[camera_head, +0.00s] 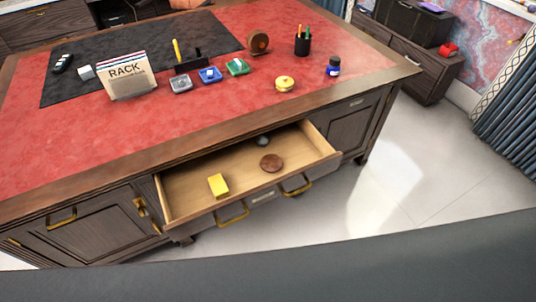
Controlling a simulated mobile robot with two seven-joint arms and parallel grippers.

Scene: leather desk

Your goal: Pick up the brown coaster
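A round brown coaster (271,163) lies flat in the open drawer (190,209) of the desk, right of the drawer's middle. Another round brown piece (258,42) stands upright on the desk top; it looks like a holder with a disc, but it is too small to tell. Neither of my grippers shows in the head view.
The drawer also holds a yellow block (218,185) at the left and a small grey round item (263,140) at the back. The red desk top (190,125) carries a rack (130,78), small coloured boxes, a pen cup (302,42) and an ink bottle (333,67).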

